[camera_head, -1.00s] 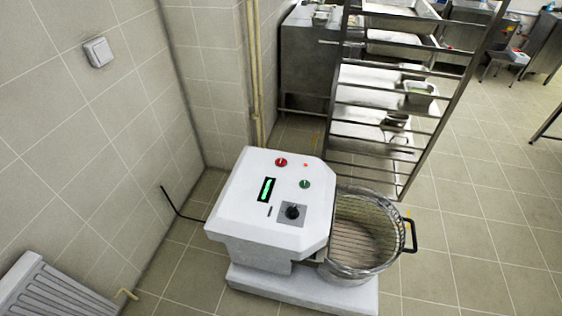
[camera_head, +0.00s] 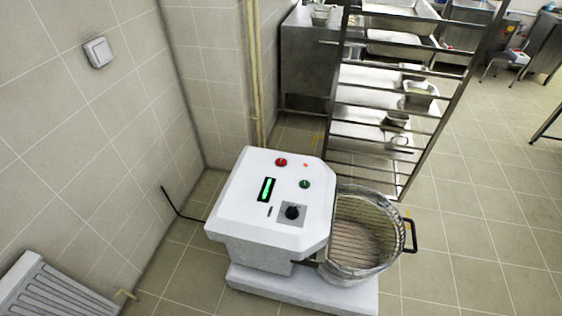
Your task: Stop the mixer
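The mixer (camera_head: 250,215) is a white floor machine standing near the tiled wall. Its sloped top panel carries a red button (camera_head: 281,162), a small red light (camera_head: 305,165), a green button (camera_head: 304,184), a black dial (camera_head: 292,212) and a display lit green (camera_head: 267,189). A round metal bowl (camera_head: 352,262) with a wire guard and a black handle (camera_head: 411,236) sits on its right side. Neither of my grippers is in view, and nothing touches the panel.
A tall metal rack (camera_head: 437,100) with trays stands behind the bowl. A radiator (camera_head: 58,290) is at the lower left, and a light switch (camera_head: 98,52) is on the wall. Tiled floor (camera_head: 470,250) lies clear to the right.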

